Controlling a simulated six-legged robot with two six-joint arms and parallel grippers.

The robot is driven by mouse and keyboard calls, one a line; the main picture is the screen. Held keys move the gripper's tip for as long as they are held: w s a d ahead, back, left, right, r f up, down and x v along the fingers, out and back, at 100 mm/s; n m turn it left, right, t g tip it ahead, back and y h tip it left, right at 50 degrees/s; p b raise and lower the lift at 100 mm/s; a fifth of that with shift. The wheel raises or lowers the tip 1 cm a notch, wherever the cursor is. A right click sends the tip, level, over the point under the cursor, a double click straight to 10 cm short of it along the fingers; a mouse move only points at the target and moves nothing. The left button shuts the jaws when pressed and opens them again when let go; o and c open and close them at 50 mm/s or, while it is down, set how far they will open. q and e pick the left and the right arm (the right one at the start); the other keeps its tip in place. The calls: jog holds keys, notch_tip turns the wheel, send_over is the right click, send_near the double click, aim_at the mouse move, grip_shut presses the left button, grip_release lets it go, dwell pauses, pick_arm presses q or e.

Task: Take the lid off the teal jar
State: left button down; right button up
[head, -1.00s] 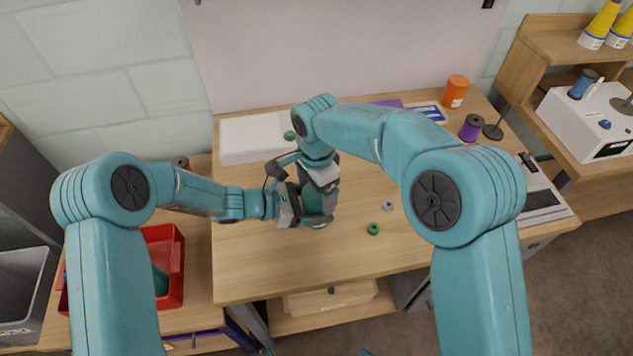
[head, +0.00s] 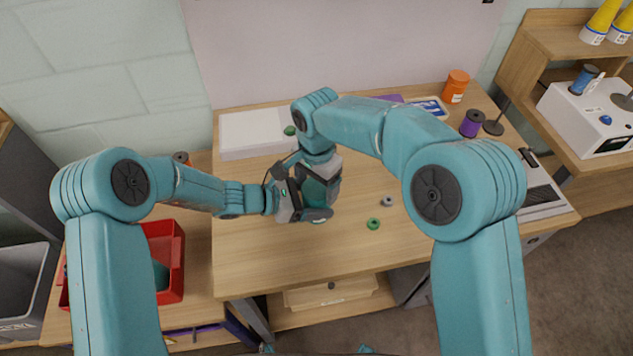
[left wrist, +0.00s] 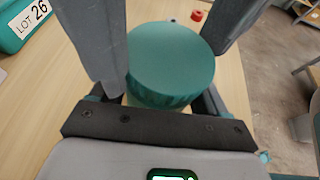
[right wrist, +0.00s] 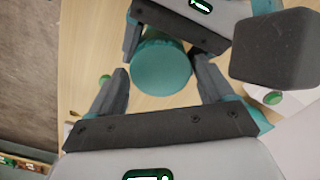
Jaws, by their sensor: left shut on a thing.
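The teal jar shows from above as a round teal top (left wrist: 172,58) in the left wrist view and as a teal cylinder (right wrist: 161,68) in the right wrist view. Lid and body are hard to tell apart. My left gripper (head: 318,205) is shut on the jar from the side, a finger on each side of it. My right gripper (right wrist: 162,88) is over the jar's top, its fingers apart on either side with gaps; it is open. In the head view my grippers hide most of the jar, and I cannot tell whether it touches the table.
A white box (head: 250,138) is behind. A purple spool (head: 472,123) and an orange jar (head: 455,87) stand back right. A red bin (head: 172,278) is left.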

jog(key=shift+o, duration=0.5)
notch_tip(320, 180, up, 4)
jog(key=shift+r, duration=0.25)
notch_tip(320, 180, up, 3)
jog(key=shift+f+m, duration=0.15)
jog(key=shift+m, duration=1.05)
jog(key=shift+c, duration=0.4)
jog(key=shift+r+m, duration=0.3)
jog(key=shift+s+f, duration=0.1)
jog(key=shift+f, duration=0.1)
notch_tip(320, 180, down, 7)
jog(key=shift+f, duration=0.2)
jog(key=shift+c, duration=0.3)
